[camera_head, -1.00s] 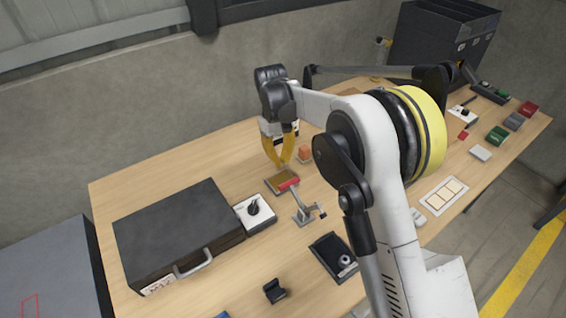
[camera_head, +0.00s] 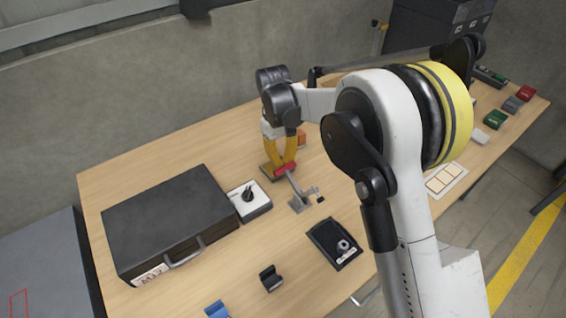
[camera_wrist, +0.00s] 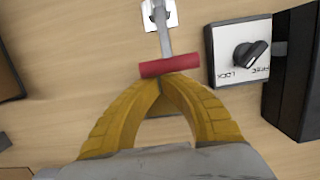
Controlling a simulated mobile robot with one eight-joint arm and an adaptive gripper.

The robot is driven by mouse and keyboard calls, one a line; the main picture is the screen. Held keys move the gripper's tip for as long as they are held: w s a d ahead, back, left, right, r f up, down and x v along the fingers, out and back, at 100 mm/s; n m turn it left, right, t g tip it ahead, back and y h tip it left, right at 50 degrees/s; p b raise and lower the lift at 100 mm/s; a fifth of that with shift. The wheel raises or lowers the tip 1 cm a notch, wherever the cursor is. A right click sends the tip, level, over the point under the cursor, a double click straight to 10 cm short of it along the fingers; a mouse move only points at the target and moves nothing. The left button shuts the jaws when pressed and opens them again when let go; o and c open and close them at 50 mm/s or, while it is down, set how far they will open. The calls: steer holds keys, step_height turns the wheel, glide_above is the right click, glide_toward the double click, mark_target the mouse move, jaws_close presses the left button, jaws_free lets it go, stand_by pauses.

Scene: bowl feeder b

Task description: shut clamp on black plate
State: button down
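The clamp (camera_head: 299,203) is a small grey metal toggle clamp on the table, with a slanting lever that ends in a red grip (camera_head: 283,168). In the wrist view the red grip (camera_wrist: 168,66) lies crosswise just beyond my fingertips. My gripper (camera_head: 281,166) has yellow fingers pointing down at the grip. In the wrist view its tips (camera_wrist: 160,84) meet, with no object visible between them; whether they touch the grip is unclear. A small dark-edged brown plate (camera_head: 266,174) lies below the fingers, mostly hidden. A black plate (camera_head: 322,239) with a round metal piece lies nearer the front.
A black case (camera_head: 165,220) stands at left, beside a white box with a black knob (camera_head: 262,203), labelled LOCK in the wrist view. An orange block (camera_head: 301,138) is behind the gripper. A small black holder (camera_head: 271,279) and a blue piece (camera_head: 216,309) are at the front.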

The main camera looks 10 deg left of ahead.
steer(key=shift+r, duration=0.1)
steer(key=shift+d+r+t+y, duration=0.1)
steer(key=shift+r+t+y, duration=0.15)
steer(key=shift+t+y, duration=0.05)
steer(key=shift+s+r+p, duration=0.1)
steer(key=shift+p, duration=0.2)
steer(key=d+r+t+y, duration=0.1)
steer(key=s+r+t+y, duration=0.1)
steer(key=s+d+r+t+y+p, duration=0.1)
steer(key=r+y, duration=0.1)
steer(key=shift+d+t, duration=0.3)
steer(key=s+d+r+t+y+b, duration=0.1)
steer(key=d+y, duration=0.1)
steer(key=s+d+r+t+y+b, duration=0.1)
steer(key=s+t, duration=0.1)
steer(key=shift+s+d+r+y, duration=0.15)
steer(key=shift+s+d+y, duration=0.1)
steer(key=shift+d+y, duration=0.15)
stand_by(0.5)
